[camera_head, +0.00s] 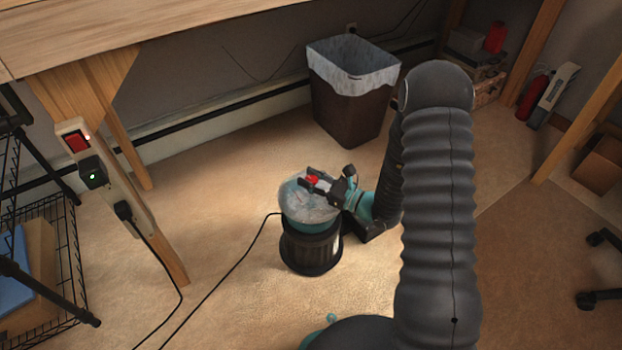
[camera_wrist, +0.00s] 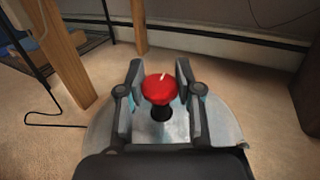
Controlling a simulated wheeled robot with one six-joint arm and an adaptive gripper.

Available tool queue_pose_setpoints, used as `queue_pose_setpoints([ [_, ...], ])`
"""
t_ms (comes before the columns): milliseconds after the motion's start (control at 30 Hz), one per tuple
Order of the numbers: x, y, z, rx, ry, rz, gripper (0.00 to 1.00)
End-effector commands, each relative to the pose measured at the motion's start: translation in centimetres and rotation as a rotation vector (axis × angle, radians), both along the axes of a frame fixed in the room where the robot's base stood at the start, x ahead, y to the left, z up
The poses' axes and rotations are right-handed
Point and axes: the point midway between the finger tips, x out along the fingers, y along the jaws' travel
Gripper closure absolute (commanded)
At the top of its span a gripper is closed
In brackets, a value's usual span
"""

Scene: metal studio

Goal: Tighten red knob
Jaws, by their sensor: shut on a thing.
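The red knob (camera_head: 313,180) sits on top of a round device with a pale, glassy lid (camera_head: 292,206) and a teal and black body, standing on the floor. In the wrist view the knob (camera_wrist: 158,92) is round, with a short white mark near its far edge, on a dark stem above the lid (camera_wrist: 103,124). My gripper (camera_head: 308,178) reaches in from the right, level with the knob. In the wrist view my gripper (camera_wrist: 159,70) has one finger on each side of the knob and is shut on it. The exact contact points are hard to see.
A dark bin (camera_head: 350,110) with a pale liner stands behind the device. A wooden table leg with a power strip (camera_head: 103,178) is at the left, beside a wire rack (camera_head: 50,265). Black cables cross the floor left of the device. Open floor lies around it.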

Motion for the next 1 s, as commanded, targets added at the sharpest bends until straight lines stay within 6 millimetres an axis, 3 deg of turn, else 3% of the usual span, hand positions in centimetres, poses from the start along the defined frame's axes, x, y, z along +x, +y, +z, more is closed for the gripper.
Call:
queue_pose_setpoints([
  [167,0.0,0.1,0.1,0.000,-0.002,0.002,1.00],
  [200,0.1,0.0,0.1,0.000,-0.002,0.002,0.55],
  [267,0.1,0.0,0.1,0.000,-0.001,0.002,0.41],
  [300,0.1,0.0,0.1,0.000,-0.001,0.001,0.38],
  [667,-0.1,-0.5,0.0,0.000,0.000,-0.001,0.38],
  [1000,-2.9,-5.3,0.0,0.000,0.002,-0.004,0.38],
])
